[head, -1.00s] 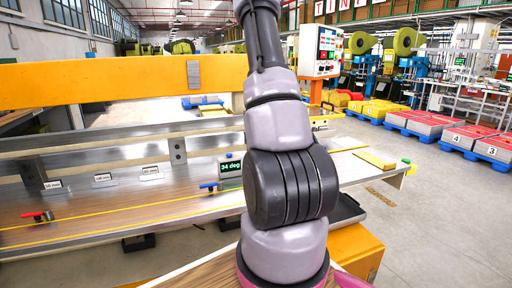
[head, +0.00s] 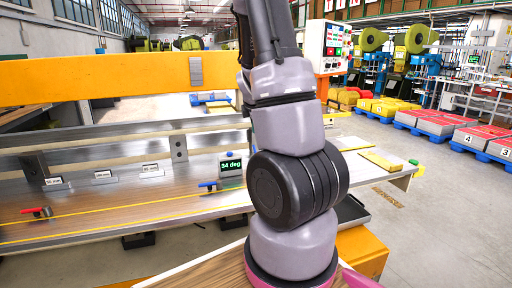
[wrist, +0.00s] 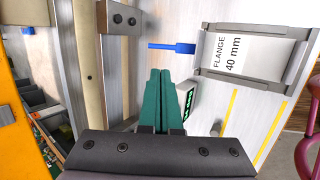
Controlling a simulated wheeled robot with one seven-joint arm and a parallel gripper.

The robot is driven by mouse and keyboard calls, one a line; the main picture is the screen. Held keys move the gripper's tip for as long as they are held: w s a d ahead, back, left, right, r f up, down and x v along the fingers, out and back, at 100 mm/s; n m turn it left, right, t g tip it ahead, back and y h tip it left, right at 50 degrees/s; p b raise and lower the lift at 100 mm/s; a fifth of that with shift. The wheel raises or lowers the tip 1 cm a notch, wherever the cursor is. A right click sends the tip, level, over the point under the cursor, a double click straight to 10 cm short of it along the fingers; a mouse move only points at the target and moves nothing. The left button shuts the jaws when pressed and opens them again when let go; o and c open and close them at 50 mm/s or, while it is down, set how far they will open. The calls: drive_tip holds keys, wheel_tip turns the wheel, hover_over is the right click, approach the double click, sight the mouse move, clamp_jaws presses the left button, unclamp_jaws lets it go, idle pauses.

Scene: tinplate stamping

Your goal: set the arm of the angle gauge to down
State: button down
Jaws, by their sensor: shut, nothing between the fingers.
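The angle gauge (head: 231,165) stands on the metal bench in the head view, just left of my arm. Its dark display reads about 34 deg in green. A blue-handled lever (head: 207,184) lies level at its left foot; I cannot tell if it is the gauge's arm. In the wrist view, a display with green digits (wrist: 188,106) is partly hidden behind my gripper. My gripper (wrist: 166,73) has teal fingers pressed together, empty. A blue handle on a thin rod (wrist: 181,47) lies just beyond the fingertips; whether they touch is unclear.
A holder marked FLANGE 40 mm (wrist: 238,57) is at the upper right of the wrist view. The yellow beam (head: 110,80) spans the left of the head view. A red-handled clamp (head: 37,212) sits on the bench (head: 120,207). Small length tags line its back.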

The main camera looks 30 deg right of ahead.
sight(255, 150)
drive_tip(key=x, duration=1.4)
drive_tip(key=shift+w, duration=0.1)
